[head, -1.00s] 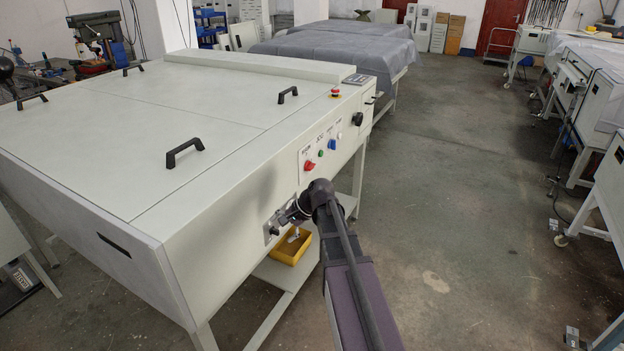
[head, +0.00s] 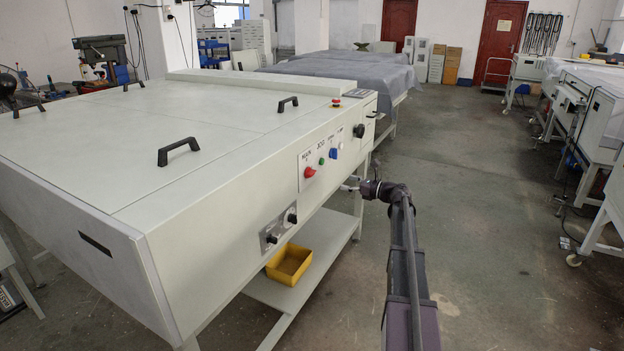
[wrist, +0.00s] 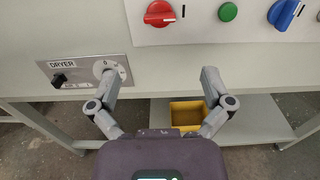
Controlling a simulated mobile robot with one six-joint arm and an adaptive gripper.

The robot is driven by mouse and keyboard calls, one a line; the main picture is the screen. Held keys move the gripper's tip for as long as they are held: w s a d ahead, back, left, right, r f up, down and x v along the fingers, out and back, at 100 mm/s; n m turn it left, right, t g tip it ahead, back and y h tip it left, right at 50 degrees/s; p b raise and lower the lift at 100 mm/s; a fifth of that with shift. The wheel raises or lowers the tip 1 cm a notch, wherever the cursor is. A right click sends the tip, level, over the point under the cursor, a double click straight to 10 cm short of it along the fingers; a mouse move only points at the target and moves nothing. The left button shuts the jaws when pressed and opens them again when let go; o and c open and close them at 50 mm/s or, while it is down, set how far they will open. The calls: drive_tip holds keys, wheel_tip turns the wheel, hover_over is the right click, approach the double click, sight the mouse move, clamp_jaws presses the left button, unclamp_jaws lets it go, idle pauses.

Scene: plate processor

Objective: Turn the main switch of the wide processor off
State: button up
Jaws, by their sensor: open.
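The wide processor (head: 215,225) is a large pale cabinet. Its main switch (head: 310,171) is a red rotary knob under a "MAIN" label on the white front panel. In the wrist view the red knob (wrist: 159,13) is at the top, its grip bar lying roughly level, with a short black mark to its right. My gripper (head: 350,184) stands off the front face, right of and slightly below the knob in the head view. In the wrist view my gripper (wrist: 158,82) is open and empty, its fingers below the knob and apart from it.
A green button (wrist: 228,12) and a blue knob (wrist: 286,13) sit right of the red knob. A dryer plate (wrist: 85,75) with black knobs is lower left. A yellow bin (head: 289,264) rests on the shelf below.

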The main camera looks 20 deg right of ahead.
sight(314, 174)
drive_tip(key=shift+a, duration=0.1)
drive_tip(key=x, duration=1.3)
drive_tip(key=shift+w+a, duration=0.2)
drive_tip(key=shift+w, duration=0.1)
drive_tip(key=c, duration=1.1)
